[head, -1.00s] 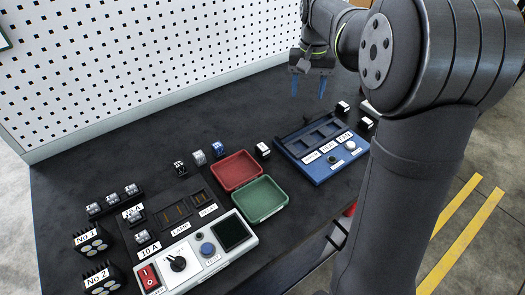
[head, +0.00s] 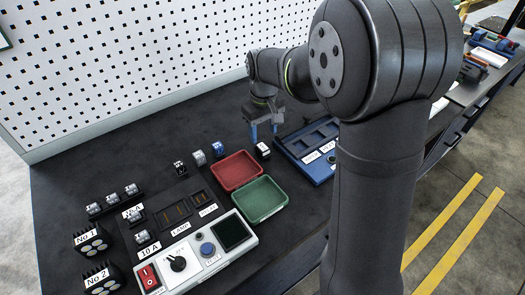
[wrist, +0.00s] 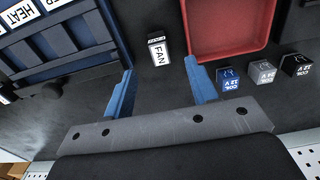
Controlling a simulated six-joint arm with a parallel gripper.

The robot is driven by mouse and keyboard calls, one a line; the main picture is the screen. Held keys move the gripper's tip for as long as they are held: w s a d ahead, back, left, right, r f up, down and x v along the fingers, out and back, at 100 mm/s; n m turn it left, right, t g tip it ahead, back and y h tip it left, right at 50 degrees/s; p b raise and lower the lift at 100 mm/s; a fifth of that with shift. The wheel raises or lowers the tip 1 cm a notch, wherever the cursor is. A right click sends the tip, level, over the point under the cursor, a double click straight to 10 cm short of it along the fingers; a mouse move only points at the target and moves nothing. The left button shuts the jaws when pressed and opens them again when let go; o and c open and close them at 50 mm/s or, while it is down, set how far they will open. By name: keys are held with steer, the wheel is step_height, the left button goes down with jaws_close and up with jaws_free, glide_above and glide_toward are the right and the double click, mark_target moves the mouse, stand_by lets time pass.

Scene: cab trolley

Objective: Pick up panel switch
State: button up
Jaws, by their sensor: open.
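A small black block with a white face marked FAN, which looks like a panel switch (head: 263,150), stands on the dark bench top beside the red tray. In the wrist view the FAN switch (wrist: 158,52) shows ahead of and roughly between my fingertips, apart from them. My gripper (head: 264,131) is open and empty, just above and behind the switch in the head view. Its two blue fingers (wrist: 162,80) also show in the wrist view. The blue slotted panel (head: 306,163) with labels lies to the right, partly hidden by my arm.
The red tray (head: 257,174) and green tray (head: 282,198) lie close by the switch. Small blue (wrist: 229,78), grey (wrist: 263,72) and black (wrist: 295,65) coil blocks stand near the red tray. A perforated white wall (head: 130,70) bounds the bench behind. The back of the bench is mostly clear.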

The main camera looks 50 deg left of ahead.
mark_target(262, 147)
steer(key=shift+w+a+f, duration=0.1)
steer(key=shift+a+f, duration=0.1)
steer(key=shift+f, duration=1.5)
steer(key=shift+a+f, duration=0.15)
steer(key=shift+f, duration=1.55)
steer(key=c, duration=1.1)
steer(key=shift+r, duration=0.15)
steer(key=shift+r, duration=0.6)
step_height(262, 147, up, 3)
steer(key=shift+w+d+r, duration=1.2)
steer(key=shift+d+r, duration=0.2)
steer(key=shift+d, duration=0.15)
steer(key=shift+w+d+r, duration=1.15)
steer(key=shift+d+r, duration=0.3)
steer(key=shift+d, duration=0.1)
steer(key=shift+w+d+r, duration=1.2)
steer(key=shift+d+r, duration=0.2)
steer(key=shift+d, duration=0.15)
